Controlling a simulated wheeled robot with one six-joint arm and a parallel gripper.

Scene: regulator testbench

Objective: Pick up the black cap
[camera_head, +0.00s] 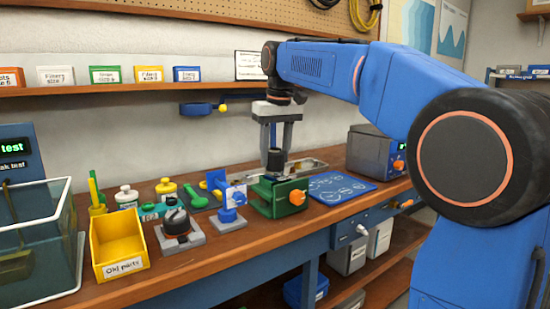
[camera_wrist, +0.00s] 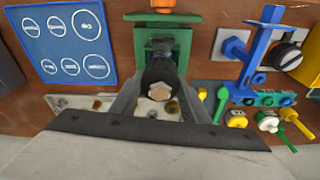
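The black cap (camera_head: 276,161) is a dark upright cylinder above the green vise (camera_head: 279,196) on the bench. In the wrist view the black cap (camera_wrist: 158,73) shows in the middle, in front of the green vise (camera_wrist: 162,42), with a pale hex-shaped piece at its near end. My gripper (camera_head: 277,147) points straight down over it. In the wrist view the fingers of my gripper (camera_wrist: 160,88) flank the cap. I cannot tell whether they touch it.
A blue mat (camera_head: 340,187) lies right of the vise, with a grey box (camera_head: 370,152) behind. A blue part (camera_head: 228,216), a black-knobbed part (camera_head: 177,224) and a yellow bin (camera_head: 118,243) stand to the left. A metal tray (camera_head: 308,166) lies behind the vise.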

